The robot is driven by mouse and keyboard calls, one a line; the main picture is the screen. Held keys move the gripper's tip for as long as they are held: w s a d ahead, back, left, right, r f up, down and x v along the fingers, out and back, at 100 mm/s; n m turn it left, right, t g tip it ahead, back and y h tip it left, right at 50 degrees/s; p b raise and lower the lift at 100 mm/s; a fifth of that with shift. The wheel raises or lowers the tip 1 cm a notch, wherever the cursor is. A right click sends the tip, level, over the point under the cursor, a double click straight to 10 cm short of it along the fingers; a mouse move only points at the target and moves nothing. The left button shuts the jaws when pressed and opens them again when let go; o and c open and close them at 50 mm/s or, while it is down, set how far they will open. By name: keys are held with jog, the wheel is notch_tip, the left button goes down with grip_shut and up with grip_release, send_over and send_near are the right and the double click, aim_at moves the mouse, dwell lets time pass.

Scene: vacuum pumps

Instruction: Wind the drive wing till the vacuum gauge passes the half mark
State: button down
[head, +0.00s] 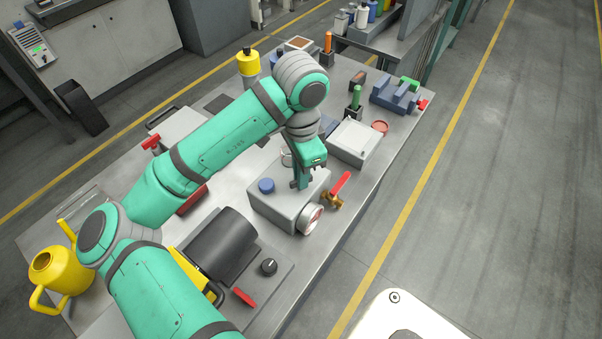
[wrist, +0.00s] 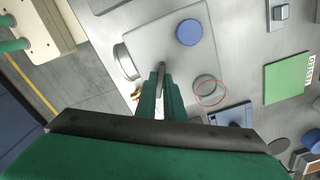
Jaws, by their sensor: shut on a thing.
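The pump is a light grey box (head: 270,202) on the workbench, with a blue cap (head: 266,186) on top; the box also shows in the wrist view (wrist: 160,30). A round gauge (head: 312,218) with a pale and red face sits on its front side. Its needle is too small to read. My gripper (head: 300,185) points down onto the box top, right of the blue cap. In the wrist view its fingers (wrist: 161,88) are shut on a thin grey upright piece, the drive wing (wrist: 161,68). The gripper hides most of the wing in the head view.
A brass valve with a red handle (head: 340,184) stands close right of the gauge. A white box (head: 354,143) and blue vise (head: 395,95) stand farther back.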

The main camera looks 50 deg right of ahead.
jog(key=c, duration=1.8)
grip_release()
jog(key=shift+r, duration=0.2)
jog(key=shift+r, duration=0.8)
jog(key=shift+r, duration=3)
jog(key=shift+c, duration=0.3)
